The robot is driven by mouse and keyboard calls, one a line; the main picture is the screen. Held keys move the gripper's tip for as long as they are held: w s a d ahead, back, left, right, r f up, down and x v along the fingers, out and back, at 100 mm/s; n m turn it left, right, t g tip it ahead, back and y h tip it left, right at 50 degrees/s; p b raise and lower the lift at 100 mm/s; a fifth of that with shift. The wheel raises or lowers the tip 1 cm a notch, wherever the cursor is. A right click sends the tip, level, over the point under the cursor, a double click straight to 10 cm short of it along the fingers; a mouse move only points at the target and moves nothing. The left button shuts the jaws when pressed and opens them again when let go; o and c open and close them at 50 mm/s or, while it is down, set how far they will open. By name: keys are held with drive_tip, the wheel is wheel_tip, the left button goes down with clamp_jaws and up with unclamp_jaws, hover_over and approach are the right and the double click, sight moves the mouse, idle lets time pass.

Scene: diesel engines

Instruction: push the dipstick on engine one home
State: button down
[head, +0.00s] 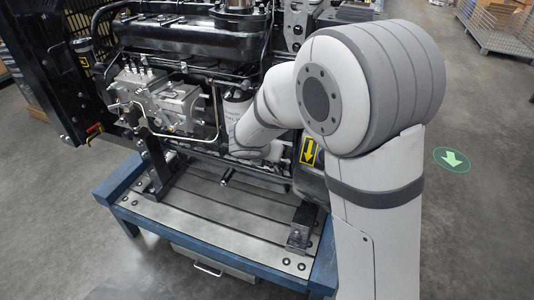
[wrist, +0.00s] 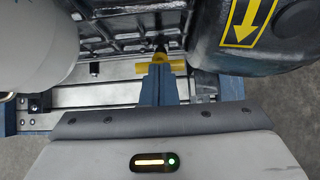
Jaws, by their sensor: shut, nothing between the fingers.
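The engine (head: 190,90) stands on a blue-framed stand. In the wrist view, the yellow crossbar handle of the dipstick (wrist: 178,67) shows below the ribbed engine block (wrist: 120,25), with a dark piece just above its middle. My gripper (wrist: 158,68) is shut and empty. Its blue fingers lie across the middle of the yellow handle, which shows on both sides of them. I cannot tell whether the fingertips touch it. The handle's middle and how far the dipstick sits in are hidden. In the head view, my arm hides the gripper and dipstick.
A rounded black part with a yellow arrow label (wrist: 243,22) is close at right in the wrist view. A white cylinder (wrist: 35,40) is close at left. The slotted stand top (head: 215,205) lies below the engine. Open floor (head: 480,200) is at right.

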drive_tip(key=f+b, duration=0.1)
drive_tip(key=w+f, duration=0.1)
drive_tip(key=w+f+b, duration=0.1)
drive_tip(key=f, duration=0.1)
drive_tip(key=shift+d+b, duration=0.35)
drive_tip(key=shift+d, duration=0.05)
drive_tip(key=shift+s, duration=0.1)
drive_tip(key=p+v, duration=0.6)
drive_tip(key=v, duration=0.8)
drive_tip(key=s+d+r+m+g+p, duration=0.3)
drive_tip(key=s+d+r+m+p, duration=0.35)
drive_tip(key=d+r+m, duration=0.55)
drive_tip(key=s+d+r+m+g+y+p, duration=0.1)
drive_tip(key=s+d+r+m+p, duration=0.1)
drive_tip(key=s+m, duration=0.5)
drive_tip(key=s+d+r+m+g+y+p, duration=0.1)
drive_tip(key=s+d+m, duration=0.3)
drive_tip(key=m, duration=0.9)
drive_tip(key=s+r+p, duration=0.1)
drive_tip(key=s, duration=0.2)
drive_tip(key=shift+d+r+y+p, duration=0.2)
drive_tip(key=shift+y+p, duration=0.2)
